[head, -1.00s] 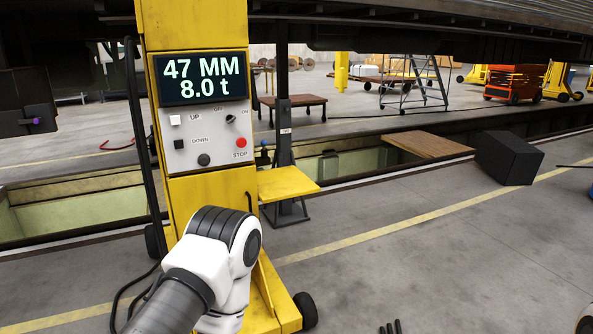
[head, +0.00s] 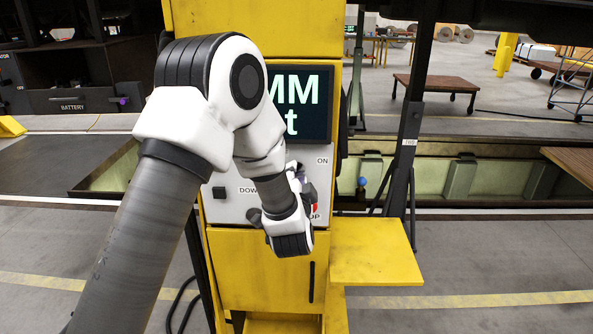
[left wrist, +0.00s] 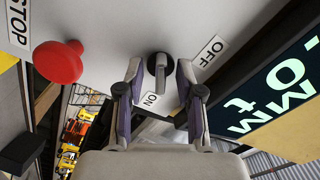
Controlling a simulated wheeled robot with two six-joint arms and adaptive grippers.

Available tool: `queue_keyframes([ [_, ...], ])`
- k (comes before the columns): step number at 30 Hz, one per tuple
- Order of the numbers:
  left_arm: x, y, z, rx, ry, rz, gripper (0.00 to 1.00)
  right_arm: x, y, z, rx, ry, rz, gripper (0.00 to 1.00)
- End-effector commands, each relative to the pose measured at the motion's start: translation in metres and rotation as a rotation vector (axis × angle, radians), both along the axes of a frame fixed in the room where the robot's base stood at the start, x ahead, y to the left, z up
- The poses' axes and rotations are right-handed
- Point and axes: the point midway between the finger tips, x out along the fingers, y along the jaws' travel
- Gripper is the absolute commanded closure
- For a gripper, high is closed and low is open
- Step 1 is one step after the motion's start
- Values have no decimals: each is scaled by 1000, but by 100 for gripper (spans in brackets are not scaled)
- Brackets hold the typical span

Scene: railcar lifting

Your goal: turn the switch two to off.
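The switch (left wrist: 160,74) is a black rotary knob with a grey handle on the pale control panel (head: 232,205). OFF and ON labels stand beside it. Its handle points toward the ON label (left wrist: 151,101) in the left wrist view; the OFF label (left wrist: 211,50) is to the upper right. My left gripper (left wrist: 159,68) is open, with one fingertip on each side of the handle and visible gaps between. In the head view my left gripper (head: 303,179) is at the panel, partly hidden by my arm, and the switch is hidden. My right gripper is out of view.
A red STOP button (left wrist: 58,62) sticks out left of my left gripper in the wrist view. The display (head: 302,103) is above the panel, partly covered by my arm. A yellow shelf (head: 375,265) juts out at the lower right of the yellow column (head: 265,262).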

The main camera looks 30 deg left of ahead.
Motion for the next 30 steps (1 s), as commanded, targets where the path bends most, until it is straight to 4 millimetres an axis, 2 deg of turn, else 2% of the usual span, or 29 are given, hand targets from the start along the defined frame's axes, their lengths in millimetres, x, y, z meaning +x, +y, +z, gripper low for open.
queue_keyframes([
  [8,6,4,-1,0,0,-1,64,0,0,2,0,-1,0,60],
  [9,6,4,-1,0,0,-1,67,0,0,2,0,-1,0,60],
  [12,6,4,-1,0,0,-1,100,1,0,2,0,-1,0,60],
  [30,5,3,-5,-51,-22,-1,100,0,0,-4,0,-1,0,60],
])
